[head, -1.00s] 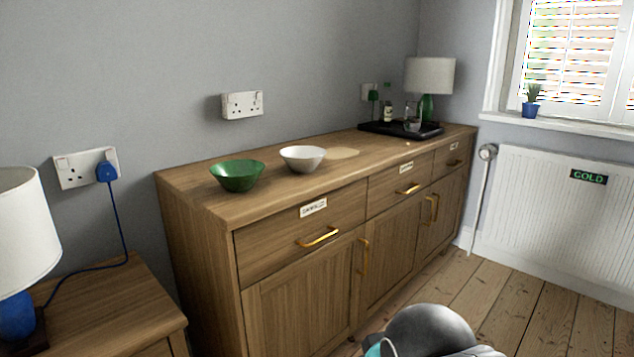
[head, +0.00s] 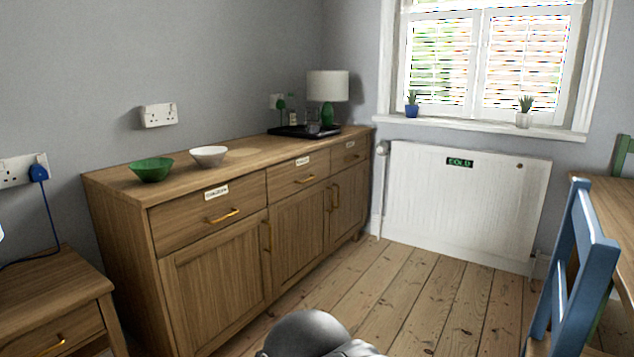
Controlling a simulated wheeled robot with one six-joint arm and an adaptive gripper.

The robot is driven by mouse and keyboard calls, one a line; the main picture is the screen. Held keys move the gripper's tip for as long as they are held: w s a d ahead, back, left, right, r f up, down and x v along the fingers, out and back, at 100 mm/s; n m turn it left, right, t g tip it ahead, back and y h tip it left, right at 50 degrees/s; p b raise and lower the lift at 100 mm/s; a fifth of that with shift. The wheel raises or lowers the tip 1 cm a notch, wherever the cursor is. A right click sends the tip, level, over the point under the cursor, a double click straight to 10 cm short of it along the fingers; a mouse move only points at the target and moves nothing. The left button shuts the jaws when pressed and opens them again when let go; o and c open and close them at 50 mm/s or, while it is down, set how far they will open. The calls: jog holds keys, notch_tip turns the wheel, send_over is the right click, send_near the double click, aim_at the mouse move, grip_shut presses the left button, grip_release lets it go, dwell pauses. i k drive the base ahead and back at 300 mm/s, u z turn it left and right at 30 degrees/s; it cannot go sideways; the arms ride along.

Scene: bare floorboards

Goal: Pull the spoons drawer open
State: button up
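A wooden sideboard (head: 215,258) stands against the grey wall, with a row of three drawers along its top. The near drawer (head: 180,222), the middle drawer (head: 283,184) and the far drawer (head: 337,160) are all shut. Each has a white label and a brass handle. The labels are too small to read, so I cannot tell which is the spoons drawer. A rounded grey part of my arm shows at the bottom edge. My gripper is not in view.
A green bowl (head: 151,171), a white bowl (head: 208,156), a black tray (head: 290,133) and a lamp (head: 328,86) stand on the sideboard. A bedside cabinet (head: 50,290) is at left, a radiator (head: 465,215) at back, a blue chair (head: 575,265) at right. Floorboards before the sideboard are clear.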

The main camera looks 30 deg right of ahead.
aim_at(283, 180)
jog(key=u, duration=0.05)
jog(key=k, duration=0.35)
jog(key=z, duration=0.85)
jog(key=i, duration=1)
